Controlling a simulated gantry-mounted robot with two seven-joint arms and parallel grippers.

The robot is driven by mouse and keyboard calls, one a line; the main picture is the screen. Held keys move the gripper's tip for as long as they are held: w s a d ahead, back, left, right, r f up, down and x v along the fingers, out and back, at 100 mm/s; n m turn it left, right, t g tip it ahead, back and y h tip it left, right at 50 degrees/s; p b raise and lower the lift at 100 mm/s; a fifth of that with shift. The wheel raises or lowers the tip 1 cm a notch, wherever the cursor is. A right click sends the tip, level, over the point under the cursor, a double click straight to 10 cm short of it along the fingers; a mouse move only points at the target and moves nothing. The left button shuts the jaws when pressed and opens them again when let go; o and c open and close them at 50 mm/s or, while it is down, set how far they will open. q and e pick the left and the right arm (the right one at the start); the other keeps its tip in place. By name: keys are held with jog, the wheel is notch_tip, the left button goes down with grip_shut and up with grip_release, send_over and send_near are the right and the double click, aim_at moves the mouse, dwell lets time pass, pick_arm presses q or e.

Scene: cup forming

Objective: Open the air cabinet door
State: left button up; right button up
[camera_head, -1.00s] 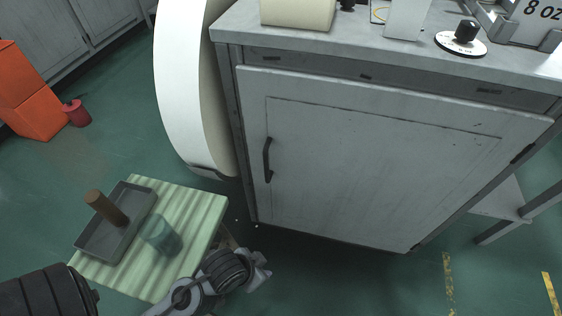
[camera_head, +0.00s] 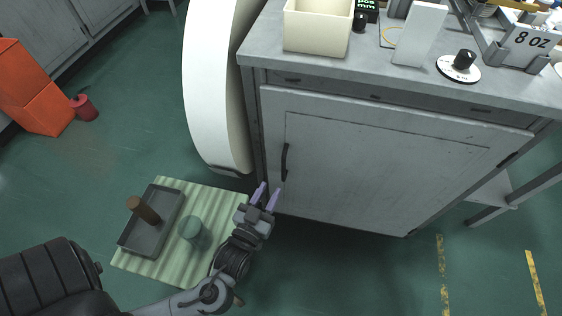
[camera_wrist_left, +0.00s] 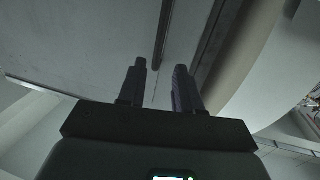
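The air cabinet door (camera_head: 375,165) is a grey panel on the front of the cabinet, and it is shut. Its dark vertical handle (camera_head: 284,161) is near the door's left edge. My left gripper (camera_head: 266,196) is open and empty, with its purple-tipped fingers just below and left of the handle, apart from it. In the left wrist view, the two fingers (camera_wrist_left: 159,90) are spread apart, and the handle (camera_wrist_left: 164,35) runs ahead of them between their lines. The door (camera_wrist_left: 80,45) fills the left of that view. My right gripper is not in view.
A white curved drum (camera_head: 215,90) stands close left of the cabinet. A striped mat (camera_head: 215,215) holds a grey tray (camera_head: 135,240) and a green cup (camera_head: 190,229) near my left arm. The cabinet top (camera_head: 420,75) carries a cream bin (camera_head: 318,28). Floor right of the gripper is clear.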

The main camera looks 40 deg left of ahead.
aim_at(283, 167)
pick_arm(q)
jog(key=shift+b+x, duration=2.2)
jog(key=shift+x, duration=2.9)
jog(key=shift+d, duration=0.1)
grip_shut()
